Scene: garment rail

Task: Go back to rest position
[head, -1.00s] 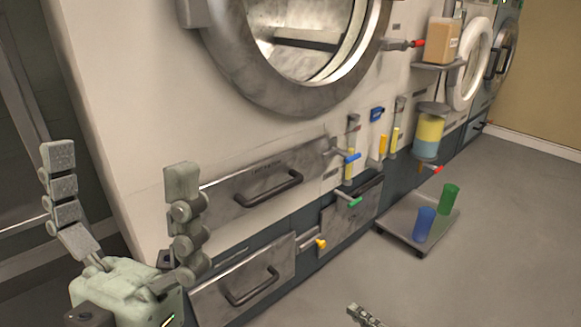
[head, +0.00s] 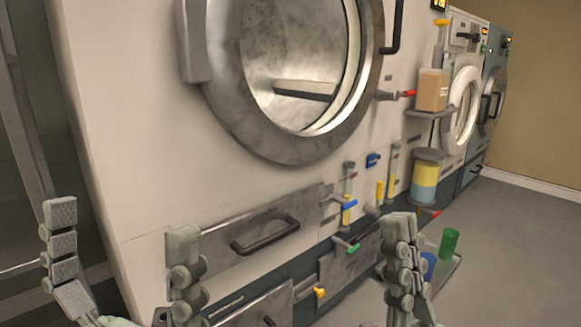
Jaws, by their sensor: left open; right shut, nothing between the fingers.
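My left gripper (head: 120,255) is at the lower left of the head view. Its two jointed grey-green fingers stand up wide apart, open and empty. My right gripper (head: 403,262) is at the lower middle-right, pointing up, with its fingers together and nothing held. It stands in front of the lower front of the large washing machine (head: 150,120) and hides part of a low tray (head: 440,272) on the floor. I cannot tell whether either gripper touches the machine.
The machine has a round glass door (head: 295,90) and a drawer with a dark handle (head: 265,235). A blue cup (head: 428,265) and a green cup (head: 449,242) stand on the tray. Valves with coloured levers line the machine's front. The floor at right (head: 520,250) is clear.

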